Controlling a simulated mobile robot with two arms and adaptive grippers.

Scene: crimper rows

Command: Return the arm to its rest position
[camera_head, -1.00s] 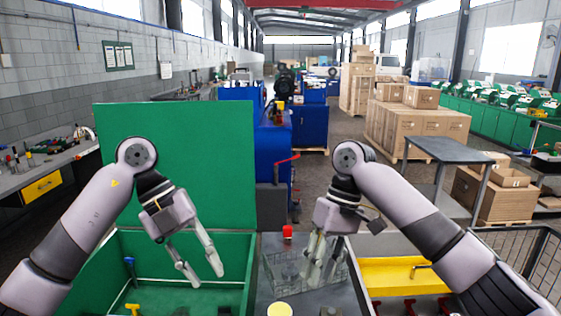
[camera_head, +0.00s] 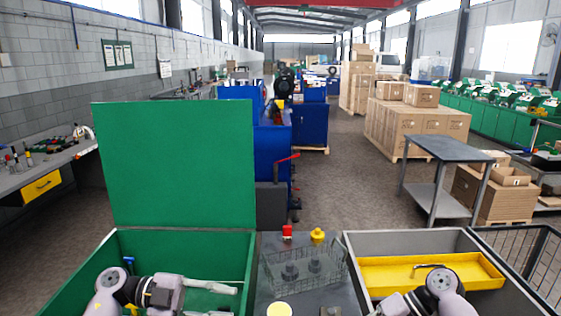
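My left gripper (camera_head: 233,302) is low over the open green box (camera_head: 180,240), its fingers pointing right. Its two fingers look spread apart with nothing between them; the lower one is cut by the bottom edge. My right gripper (camera_head: 392,306) is folded down at the bottom of the view, over the front of the grey box (camera_head: 362,246). Its fingertips are out of frame. The wire basket (camera_head: 338,275) stands on the dark bench between the boxes, holding a couple of dark round pieces (camera_head: 315,267). Both grippers are apart from it.
A red piece (camera_head: 287,232) and a yellow knobbed piece (camera_head: 317,236) stand behind the basket. A pale yellow disc (camera_head: 279,309) is in front. A yellow tray (camera_head: 390,275) lies in the grey box. The green lid (camera_head: 175,165) stands upright. The space above the bench is clear.

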